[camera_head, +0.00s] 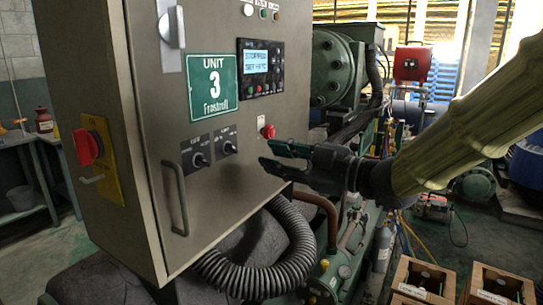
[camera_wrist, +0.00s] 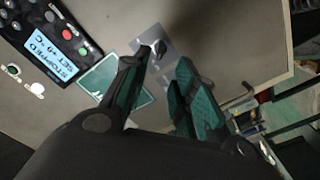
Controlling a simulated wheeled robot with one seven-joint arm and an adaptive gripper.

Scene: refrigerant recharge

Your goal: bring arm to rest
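My gripper (camera_head: 268,156) is held out to the left in front of the lower right part of the grey control cabinet (camera_head: 220,200). Its two fingers with green pads stand apart with nothing between them. In the wrist view my gripper (camera_wrist: 162,58) is also open, facing the cabinet front with a dark rotary switch (camera_wrist: 159,48) beyond the fingertips. My arm (camera_head: 470,115), in a pale ribbed sleeve, reaches in from the right edge. I cannot tell how far the fingertips are from the panel.
The cabinet carries a green "UNIT 3" sign (camera_head: 212,87), a display panel (camera_head: 260,68) reading "STOPPED", two rotary switches (camera_head: 228,148), a red button (camera_head: 268,131) and a door handle (camera_head: 175,198). A ribbed hose (camera_head: 285,265) hangs below. Wooden crates (camera_head: 420,280) stand at the lower right.

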